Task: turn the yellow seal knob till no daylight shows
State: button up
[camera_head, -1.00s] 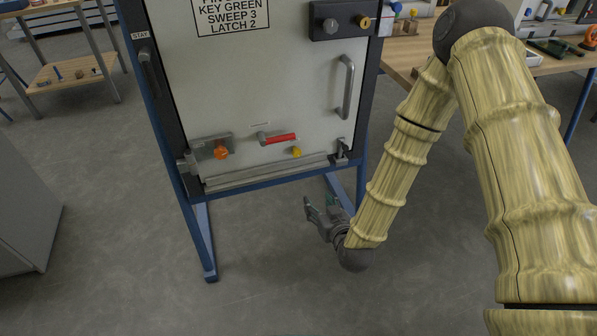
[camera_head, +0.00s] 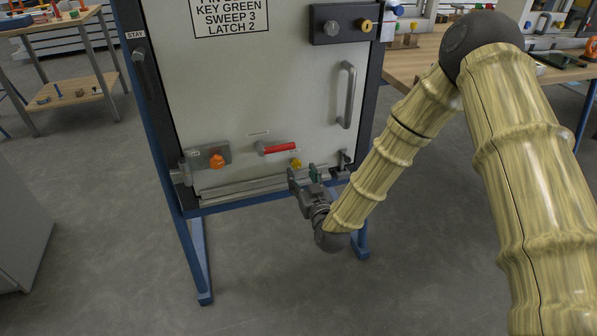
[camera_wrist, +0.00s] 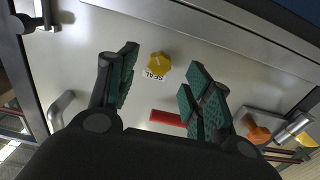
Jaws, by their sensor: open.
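The yellow seal knob (camera_head: 296,163) sits low on the pale door panel, just above the bottom sill. My gripper (camera_head: 306,176) is in front of the panel's lower edge, just below the knob. In the wrist view my gripper (camera_wrist: 160,82) is open, its green-padded fingers on either side of the knob's direction. The knob appears beyond the fingertips, and no contact shows. Whether daylight shows at the door's edge cannot be told.
A red-handled lever (camera_head: 277,148) is left of and above the knob. An orange knob (camera_head: 216,161) is further left. A vertical grey handle (camera_head: 346,95) and a dark latch (camera_head: 345,160) are to the right. A wooden workbench (camera_head: 420,62) stands behind at right.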

aim_at(297, 166)
jog(key=shift+x, duration=1.85)
jog(key=c, duration=1)
jog(key=shift+r+m, duration=0.1)
jog(key=shift+m, duration=0.5)
jog(key=shift+a+m+p, duration=0.1)
jog(key=shift+m+p, duration=0.55)
jog(key=shift+m, duration=0.55)
jog(key=shift+c, duration=0.2)
jog(key=o, duration=1)
jog(key=shift+o, duration=0.2)
